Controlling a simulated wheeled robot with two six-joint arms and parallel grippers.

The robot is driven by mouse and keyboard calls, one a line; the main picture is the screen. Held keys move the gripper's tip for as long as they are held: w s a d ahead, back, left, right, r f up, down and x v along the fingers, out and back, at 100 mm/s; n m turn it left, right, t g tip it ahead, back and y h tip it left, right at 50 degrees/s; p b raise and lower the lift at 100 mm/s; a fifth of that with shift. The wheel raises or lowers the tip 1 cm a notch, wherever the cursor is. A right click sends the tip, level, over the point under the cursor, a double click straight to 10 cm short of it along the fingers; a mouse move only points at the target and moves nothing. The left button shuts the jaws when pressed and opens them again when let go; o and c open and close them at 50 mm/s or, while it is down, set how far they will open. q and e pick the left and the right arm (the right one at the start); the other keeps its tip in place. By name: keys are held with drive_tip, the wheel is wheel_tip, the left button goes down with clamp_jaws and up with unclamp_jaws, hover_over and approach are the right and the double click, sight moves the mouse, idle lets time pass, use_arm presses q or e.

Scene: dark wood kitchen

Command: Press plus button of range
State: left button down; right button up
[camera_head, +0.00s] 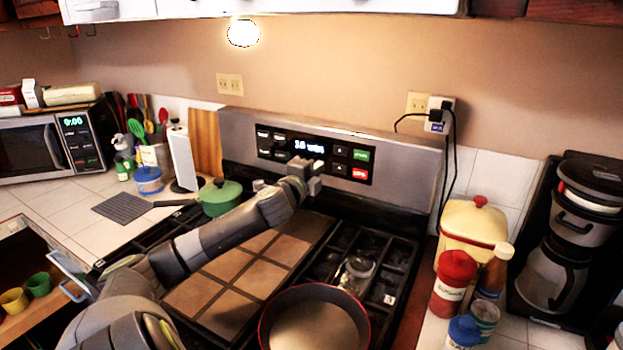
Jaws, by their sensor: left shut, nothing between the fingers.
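The range's control panel (274,142) is a black strip on the grey backguard, with a lit display (308,147) in the middle. Small dark buttons (339,160) sit right of the display, beside a green button (361,156) and a red button (358,173). Their small markings are too fine to read, so I cannot tell which is the plus button. My left gripper (312,174) is shut and empty, in front of the panel's lower edge below the display. I cannot tell whether it touches the panel. My right gripper is not in view.
A green pot (220,197) stands on the stove left of my left arm. A red-rimmed pan (313,318), a glass jar (357,272) and a tiled board (232,265) lie on the stovetop. Bottles and a yellow canister (468,236) stand at right.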

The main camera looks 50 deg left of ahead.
use_arm(q)
drive_tip(key=shift+v, duration=1.15)
drive_tip(key=shift+f, duration=0.15)
